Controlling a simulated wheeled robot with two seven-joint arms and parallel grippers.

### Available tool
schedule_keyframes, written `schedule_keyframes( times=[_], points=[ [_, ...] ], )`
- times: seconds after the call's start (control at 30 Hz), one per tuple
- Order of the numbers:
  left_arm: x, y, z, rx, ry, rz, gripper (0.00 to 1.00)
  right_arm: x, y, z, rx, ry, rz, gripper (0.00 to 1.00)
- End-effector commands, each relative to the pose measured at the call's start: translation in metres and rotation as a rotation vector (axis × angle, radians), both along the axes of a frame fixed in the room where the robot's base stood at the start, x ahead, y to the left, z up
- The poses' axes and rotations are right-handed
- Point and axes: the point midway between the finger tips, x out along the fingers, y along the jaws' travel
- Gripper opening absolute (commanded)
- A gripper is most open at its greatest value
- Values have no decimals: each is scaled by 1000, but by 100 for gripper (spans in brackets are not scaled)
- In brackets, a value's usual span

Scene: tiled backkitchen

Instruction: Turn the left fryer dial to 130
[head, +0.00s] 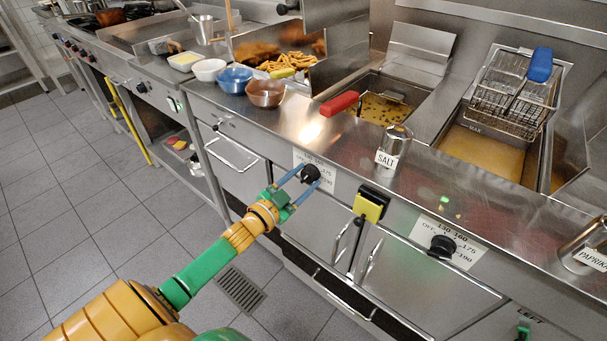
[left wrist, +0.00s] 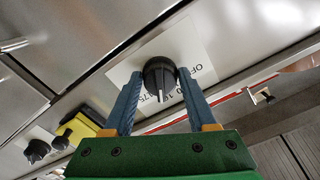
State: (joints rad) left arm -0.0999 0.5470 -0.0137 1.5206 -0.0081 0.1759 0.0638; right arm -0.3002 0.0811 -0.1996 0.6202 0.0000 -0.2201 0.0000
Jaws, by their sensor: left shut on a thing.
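The left fryer dial (head: 311,173) is a black knob on a white label plate (head: 328,182) on the fryer front. My left gripper (head: 300,178) is shut on this dial, with one blue finger on each side of it. In the left wrist view the dial (left wrist: 159,76) sits between the two fingertips (left wrist: 158,84). The plate (left wrist: 203,62) carries "OF" and partly covered numbers. I cannot tell which number the dial points to. The right fryer dial (head: 443,245) is on a similar plate, apart from the gripper. My right gripper is not in view.
A yellow-and-black box (head: 371,204) sticks out between the dials. Door handles (head: 341,240) project below. A salt shaker (head: 393,147), bowls (head: 266,92) and a red-handled fryer basket (head: 340,103) are on or above the counter. The tiled floor at left is clear.

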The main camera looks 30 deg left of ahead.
Motion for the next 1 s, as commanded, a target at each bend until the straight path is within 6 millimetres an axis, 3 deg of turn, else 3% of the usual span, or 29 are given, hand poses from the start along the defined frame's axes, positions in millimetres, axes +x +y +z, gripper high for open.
schedule_keyframes(
  times=[0.6, 1.0],
  points=[
    [0, -1, 1, -556, 43, 0, 2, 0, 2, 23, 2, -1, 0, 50],
    [0, -1, 1, -776, 59, -1, 2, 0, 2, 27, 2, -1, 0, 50]
  ],
)
